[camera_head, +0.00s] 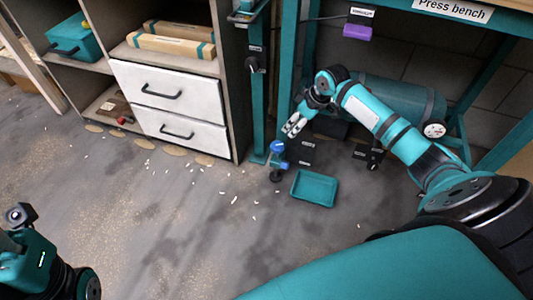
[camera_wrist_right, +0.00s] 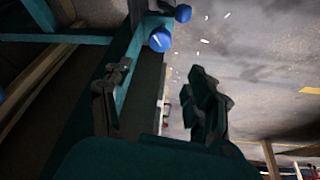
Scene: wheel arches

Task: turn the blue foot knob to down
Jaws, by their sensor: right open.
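The blue foot knob (camera_head: 277,147) is low near the floor, beside the foot of a teal post. In the wrist view two rounded blue parts show near the top, one nearer (camera_wrist_right: 160,40) and one farther off at the edge; I cannot tell its setting. My right gripper (camera_head: 293,127) is just above and to the right of the knob in the head view, apart from it. In the wrist view its two fingers (camera_wrist_right: 155,100) are spread with nothing between them. My left gripper is not clearly visible; only part of my left arm shows at lower left.
A teal tray (camera_head: 315,188) lies on the floor right of the knob. A teal post (camera_head: 257,100) and a cabinet with white drawers (camera_head: 172,90) stand to the left. A teal tank (camera_head: 395,103) is under the press bench. Small white bits litter the otherwise open floor.

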